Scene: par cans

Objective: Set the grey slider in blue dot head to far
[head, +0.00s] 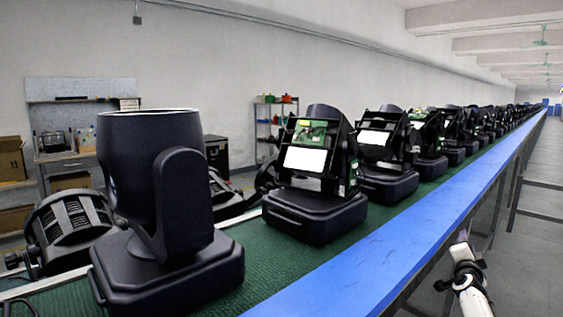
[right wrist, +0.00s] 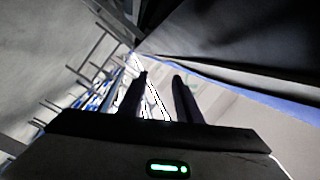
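Several black moving heads stand in a row on a green belt. The nearest head (head: 180,205) is large, upright and turned with its round opening up. The second head (head: 318,212) has an open side with a green board and a white panel. I cannot make out a blue dot or a grey slider on any head. My right gripper (head: 462,238) is at the lower right, beyond the blue rail and apart from the heads. In the right wrist view its two dark fingers (right wrist: 161,78) stand apart with nothing between them. My left gripper is not in view.
A blue rail (head: 400,255) runs along the belt's right edge, between the heads and my right arm. The green belt (head: 275,262) is bare in front of the second head. Shelves (head: 275,115) and a workbench (head: 70,155) stand behind.

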